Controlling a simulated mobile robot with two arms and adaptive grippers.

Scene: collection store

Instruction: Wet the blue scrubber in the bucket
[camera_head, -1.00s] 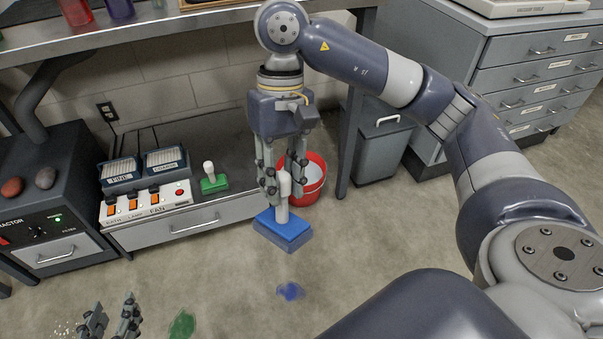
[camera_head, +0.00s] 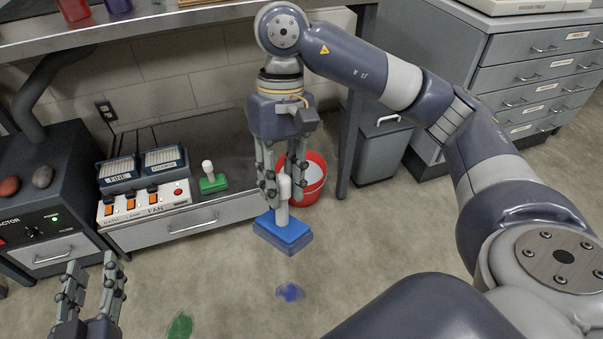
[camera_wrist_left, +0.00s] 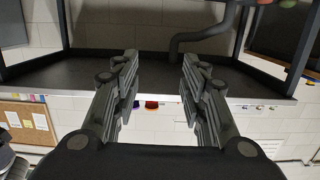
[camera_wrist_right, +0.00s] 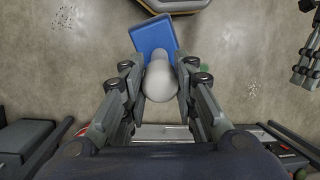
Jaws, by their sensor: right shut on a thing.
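The blue scrubber (camera_head: 284,233) has a pale upright handle and a blue block at its lower end. My right gripper (camera_head: 284,185) is shut on the handle and holds the scrubber above the floor. It also shows in the right wrist view (camera_wrist_right: 160,75), with the blue block (camera_wrist_right: 153,36) beyond the handle. The red bucket (camera_head: 311,183) stands on the floor behind and to the right of the gripper, partly hidden by its fingers. My left gripper (camera_head: 92,268) is at the lower left, open and empty; the left wrist view shows its fingers apart (camera_wrist_left: 160,80).
A green scrubber (camera_head: 213,180) stands on the low bench beside a switch panel (camera_head: 150,202). A blue stain (camera_head: 290,292) and a green stain (camera_head: 180,325) mark the floor. A grey bin (camera_head: 383,150) stands right of the bucket, past a table leg.

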